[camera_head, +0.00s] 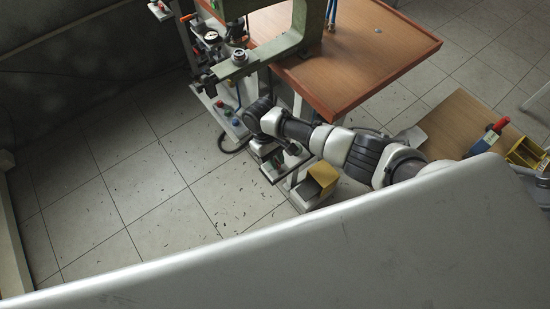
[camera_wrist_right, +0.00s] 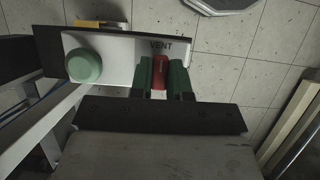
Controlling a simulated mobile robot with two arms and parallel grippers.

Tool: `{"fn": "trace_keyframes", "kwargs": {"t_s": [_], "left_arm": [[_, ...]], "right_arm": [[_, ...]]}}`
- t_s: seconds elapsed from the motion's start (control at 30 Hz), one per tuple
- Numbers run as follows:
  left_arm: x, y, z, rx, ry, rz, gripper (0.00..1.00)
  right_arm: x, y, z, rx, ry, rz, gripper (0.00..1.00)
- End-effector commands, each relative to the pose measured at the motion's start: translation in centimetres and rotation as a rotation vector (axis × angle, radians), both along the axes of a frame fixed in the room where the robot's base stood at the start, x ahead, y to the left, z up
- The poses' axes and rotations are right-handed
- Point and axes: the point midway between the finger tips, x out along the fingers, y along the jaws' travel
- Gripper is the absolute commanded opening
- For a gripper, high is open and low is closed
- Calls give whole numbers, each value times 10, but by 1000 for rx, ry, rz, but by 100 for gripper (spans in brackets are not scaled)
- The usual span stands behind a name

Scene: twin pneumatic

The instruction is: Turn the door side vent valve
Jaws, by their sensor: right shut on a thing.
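In the right wrist view a white panel (camera_wrist_right: 112,50) bears the word VENT. A small red valve handle (camera_wrist_right: 160,72) stands at the panel's lower edge below that word. My right gripper (camera_wrist_right: 163,78) has its two green-padded fingers on either side of the red handle and is shut on it. In the head view my right arm reaches in from the right to the machine's side, with my right gripper (camera_head: 268,150) low beside the frame. The red handle cannot be made out there. My left gripper is not in view.
A pale green round button (camera_wrist_right: 84,66) sits on the panel left of the handle. The machine has a wooden tabletop (camera_head: 352,50) and a green frame (camera_head: 298,30). A yellow box (camera_head: 322,176) is below my arm. Tiled floor (camera_head: 140,185) at left is open, with dark scraps.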

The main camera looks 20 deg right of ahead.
Motion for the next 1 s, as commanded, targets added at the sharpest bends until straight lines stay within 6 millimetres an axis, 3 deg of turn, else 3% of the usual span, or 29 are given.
{"fn": "trace_keyframes", "kwargs": {"t_s": [0.3,0.33,0.5,0.8,1.0], "left_arm": [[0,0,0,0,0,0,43],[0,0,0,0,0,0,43],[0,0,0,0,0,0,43],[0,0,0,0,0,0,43],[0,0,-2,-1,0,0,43]], "right_arm": [[0,0,0,0,-2,4,0],[1,0,0,0,-2,4,20],[0,0,0,1,-2,3,43],[2,1,3,1,-2,2,43],[12,5,29,2,-5,3,43]]}}
